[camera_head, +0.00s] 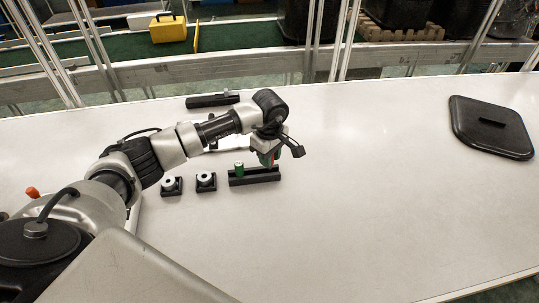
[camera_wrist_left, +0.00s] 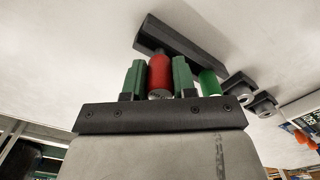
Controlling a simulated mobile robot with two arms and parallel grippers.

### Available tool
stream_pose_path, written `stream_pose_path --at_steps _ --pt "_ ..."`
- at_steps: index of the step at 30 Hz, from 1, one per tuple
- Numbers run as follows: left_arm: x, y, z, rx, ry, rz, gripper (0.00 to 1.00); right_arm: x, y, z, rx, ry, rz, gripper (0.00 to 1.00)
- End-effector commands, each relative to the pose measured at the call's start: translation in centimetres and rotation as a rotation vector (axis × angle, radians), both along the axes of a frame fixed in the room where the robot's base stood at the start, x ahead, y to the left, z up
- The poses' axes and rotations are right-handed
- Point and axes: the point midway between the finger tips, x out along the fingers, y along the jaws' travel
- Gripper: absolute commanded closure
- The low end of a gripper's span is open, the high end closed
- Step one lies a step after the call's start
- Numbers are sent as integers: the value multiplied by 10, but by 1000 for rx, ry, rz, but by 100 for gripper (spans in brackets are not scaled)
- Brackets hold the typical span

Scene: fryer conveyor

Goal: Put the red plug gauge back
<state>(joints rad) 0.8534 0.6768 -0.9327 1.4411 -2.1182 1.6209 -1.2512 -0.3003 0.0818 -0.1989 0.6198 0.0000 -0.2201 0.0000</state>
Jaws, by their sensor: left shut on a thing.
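My left gripper (camera_head: 272,158) is above the right end of a black rack (camera_head: 262,177). In the left wrist view its green-padded fingers (camera_wrist_left: 159,80) are shut on the red plug gauge (camera_wrist_left: 160,74). Only a sliver of red shows between the fingers in the head view. The gauge's far end points at the rack (camera_wrist_left: 190,42); I cannot tell whether it is in a hole or just above it. A green plug gauge (camera_head: 239,168) stands in the rack's left end and also shows in the left wrist view (camera_wrist_left: 209,82). My right gripper is not in view.
Two small black blocks with white rings (camera_head: 171,184) (camera_head: 206,180) stand left of the rack. Another black block (camera_head: 207,101) lies farther back. A black lid (camera_head: 490,126) lies at the table's far right. The table (camera_head: 375,190) between rack and lid is clear.

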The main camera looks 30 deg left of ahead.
Motion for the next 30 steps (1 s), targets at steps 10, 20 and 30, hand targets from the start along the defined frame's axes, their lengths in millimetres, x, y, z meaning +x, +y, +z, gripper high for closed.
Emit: stream_pose_path --at_steps 10,20,30 --pt "0 0 -11 1 -1 0 97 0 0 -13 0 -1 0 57" --pt "0 0 -10 0 0 0 48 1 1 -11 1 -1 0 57" --pt "0 0 -1 -1 0 0 48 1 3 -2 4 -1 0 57"
